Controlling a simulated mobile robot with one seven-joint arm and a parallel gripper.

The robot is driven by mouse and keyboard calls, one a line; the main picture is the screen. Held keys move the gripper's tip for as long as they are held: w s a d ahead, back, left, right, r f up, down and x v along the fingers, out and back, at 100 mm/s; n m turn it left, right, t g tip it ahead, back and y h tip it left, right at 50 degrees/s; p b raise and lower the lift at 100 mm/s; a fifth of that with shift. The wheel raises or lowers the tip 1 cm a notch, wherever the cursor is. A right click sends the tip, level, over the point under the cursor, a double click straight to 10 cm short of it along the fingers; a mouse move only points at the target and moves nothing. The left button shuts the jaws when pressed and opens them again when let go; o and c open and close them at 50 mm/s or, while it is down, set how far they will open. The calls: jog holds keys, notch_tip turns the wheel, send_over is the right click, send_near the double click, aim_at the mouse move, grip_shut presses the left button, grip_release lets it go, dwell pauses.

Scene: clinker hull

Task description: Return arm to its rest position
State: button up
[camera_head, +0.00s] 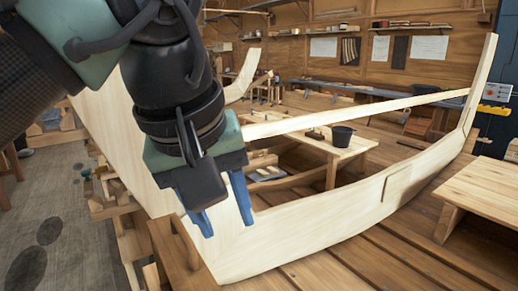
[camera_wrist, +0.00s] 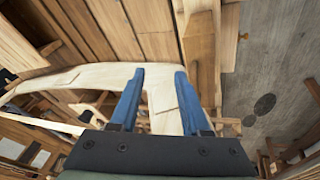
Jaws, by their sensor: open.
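My gripper (camera_head: 222,208) has two blue fingers that stand apart with nothing between them. In the head view it hangs from my raised arm in front of the pale wooden hull (camera_head: 350,210), near its closer end. In the wrist view the fingers of my gripper (camera_wrist: 157,72) point at the pale planking (camera_wrist: 162,96), which shows between them. I cannot tell from these views how far the fingertips are from the wood.
A dark bucket (camera_head: 342,135) stands on a wooden bench (camera_head: 345,152) inside the hull. A low wooden table (camera_head: 485,190) is at the right. Grey floor (camera_head: 50,215) is open at the left.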

jog(key=w+d+r+m+t+h, duration=0.2)
jog(key=d+r+m+t+h, duration=0.25)
jog(key=d+r, duration=0.3)
jog(key=w+d+r+m+t+h, duration=0.2)
jog(key=d+r+m+t+h, duration=0.25)
jog(key=d, duration=0.45)
jog(key=s+a+r+n+t, duration=0.2)
jog(key=s+a+r+t, duration=0.2)
jog(key=r+t, duration=0.4)
jog(key=s+a+n+t+y, duration=0.4)
jog(key=s+a+t+y, duration=0.2)
jog(key=a+y, duration=0.2)
jog(key=y, duration=0.2)
jog(key=shift+s+a+y, duration=0.25)
jog(key=shift+s+y, duration=0.1)
jog(key=shift+y, duration=0.05)
